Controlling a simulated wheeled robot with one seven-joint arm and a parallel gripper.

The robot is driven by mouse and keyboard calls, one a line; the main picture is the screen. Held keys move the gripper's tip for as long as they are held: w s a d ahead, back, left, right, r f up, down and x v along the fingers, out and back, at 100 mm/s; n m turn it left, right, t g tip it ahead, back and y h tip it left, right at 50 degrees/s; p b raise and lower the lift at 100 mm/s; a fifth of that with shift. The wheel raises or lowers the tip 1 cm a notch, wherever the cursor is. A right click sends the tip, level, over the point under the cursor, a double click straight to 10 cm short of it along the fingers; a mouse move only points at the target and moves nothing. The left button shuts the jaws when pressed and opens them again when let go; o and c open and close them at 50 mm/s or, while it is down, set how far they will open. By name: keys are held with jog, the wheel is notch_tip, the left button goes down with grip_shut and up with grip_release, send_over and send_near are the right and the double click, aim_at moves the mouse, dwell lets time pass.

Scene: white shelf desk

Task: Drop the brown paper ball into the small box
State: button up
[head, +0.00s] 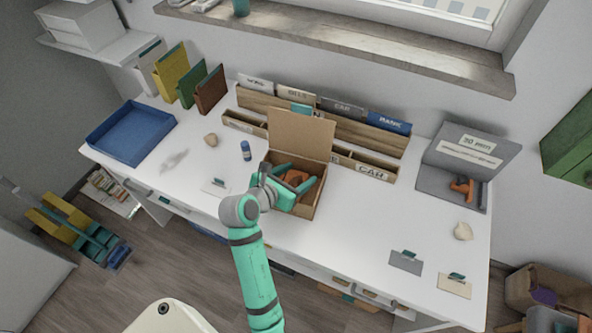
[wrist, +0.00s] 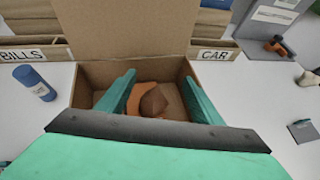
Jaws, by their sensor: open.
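The small cardboard box (head: 313,205) stands open near the middle of the white desk, with its lid raised at the back. My gripper (head: 297,177) reaches into the box opening from the front, its two green fingers spread apart. In the wrist view, my gripper (wrist: 159,78) has the brown paper ball (wrist: 153,103) between and below its fingers, within the box walls (wrist: 88,75). The ball overlaps an orange object (wrist: 133,95) in the box. I cannot tell whether the ball touches a finger. In the head view my fingers largely hide the ball.
A blue tray (head: 132,135) is far left; a grey box (head: 437,183) and pale ball (head: 463,231) are right.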

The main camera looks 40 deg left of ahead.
jog(key=shift+s+a, duration=0.2)
jog(key=v, duration=1)
jog(key=shift+d+r, duration=0.2)
jog(key=shift+d, duration=0.05)
jog(key=shift+s, duration=0.15)
